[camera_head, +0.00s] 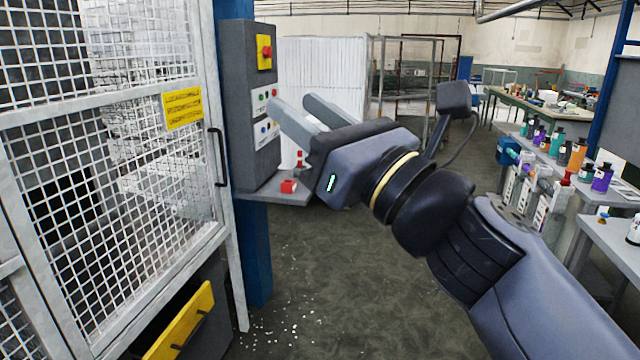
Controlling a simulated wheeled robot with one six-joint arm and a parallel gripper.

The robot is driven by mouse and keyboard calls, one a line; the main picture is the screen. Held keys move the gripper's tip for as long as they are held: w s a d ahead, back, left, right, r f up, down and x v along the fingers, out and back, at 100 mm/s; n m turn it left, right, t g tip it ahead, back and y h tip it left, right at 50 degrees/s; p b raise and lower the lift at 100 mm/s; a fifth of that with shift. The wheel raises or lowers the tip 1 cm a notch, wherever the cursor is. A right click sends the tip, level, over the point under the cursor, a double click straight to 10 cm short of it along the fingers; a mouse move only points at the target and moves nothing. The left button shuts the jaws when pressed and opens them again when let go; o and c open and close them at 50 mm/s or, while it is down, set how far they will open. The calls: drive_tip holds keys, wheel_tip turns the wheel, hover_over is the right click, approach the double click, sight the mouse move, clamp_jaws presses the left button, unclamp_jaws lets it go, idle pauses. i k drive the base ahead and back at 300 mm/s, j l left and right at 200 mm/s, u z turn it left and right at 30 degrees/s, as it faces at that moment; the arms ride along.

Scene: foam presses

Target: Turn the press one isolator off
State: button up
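A grey control box (246,110) is fixed beside the mesh press door. Near its top is a red knob (266,52) on a yellow plate (262,62). The view does not show clearly whether this is the isolator, or which way it is turned. Below it are a white panel (264,97) with small green and red buttons and another white panel (264,133) with small knobs. My gripper (291,101) is open and empty, its two fingers apart and pointing towards the box, below and to the right of the red knob. The near finger hides part of the button panel's edge.
The white mesh door (110,180) with a dark handle (216,157) fills the left. A small shelf (272,194) under the box holds a red item (289,186). Bottles stand on benches at right. The floor (350,270) between is open, with white scraps.

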sight(267, 51)
drive_tip(key=i, duration=1.7)
drive_tip(key=i+u, duration=0.1)
drive_tip(key=i, duration=0.45)
drive_tip(key=i+l+u, duration=0.15)
drive_tip(key=i, duration=0.4)
drive_tip(key=i+l+u, duration=0.1)
drive_tip(key=i, duration=0.45)
drive_tip(key=i+l+u, duration=0.3)
drive_tip(key=i, duration=0.15)
drive_tip(key=i+l+u, duration=0.2)
drive_tip(key=i+u, duration=0.15)
drive_tip(key=i, duration=0.05)
